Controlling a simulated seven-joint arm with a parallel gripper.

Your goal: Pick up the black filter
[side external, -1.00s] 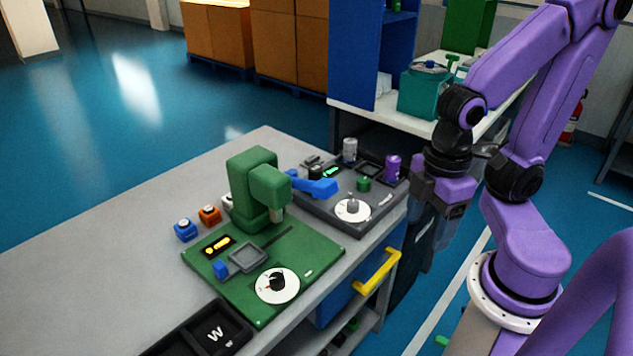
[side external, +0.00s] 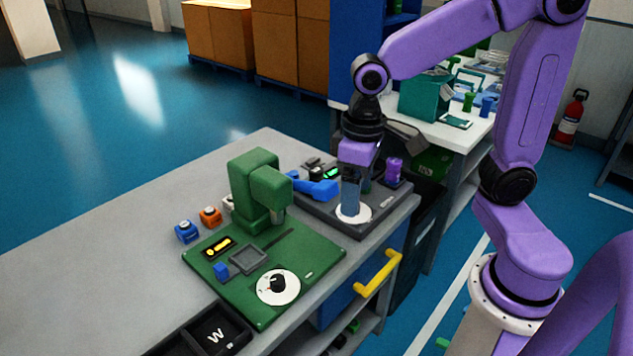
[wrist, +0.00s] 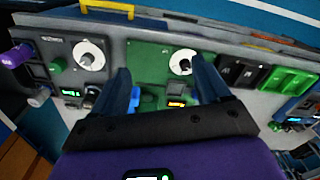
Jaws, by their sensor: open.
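No object can be surely identified as the black filter. A small dark piece (side external: 313,165) sits at the back of the dark grey station and is partly hidden. A black knob (side external: 277,282) stands on the white dial of the green station; it also shows in the wrist view (wrist: 184,64). My gripper (side external: 350,207) points down in front of the dark station's white dial in the side view, partly covering it. In the wrist view my gripper (wrist: 164,80) is open, with its fingers wide apart and nothing between them.
A green press (side external: 258,190) and a blue lever (side external: 317,187) stand close to my gripper. A purple cylinder (side external: 394,170) is at the dark station's right. Blue (side external: 187,232) and orange (side external: 210,216) blocks sit left. A yellow handle (side external: 377,273) projects from the bench front.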

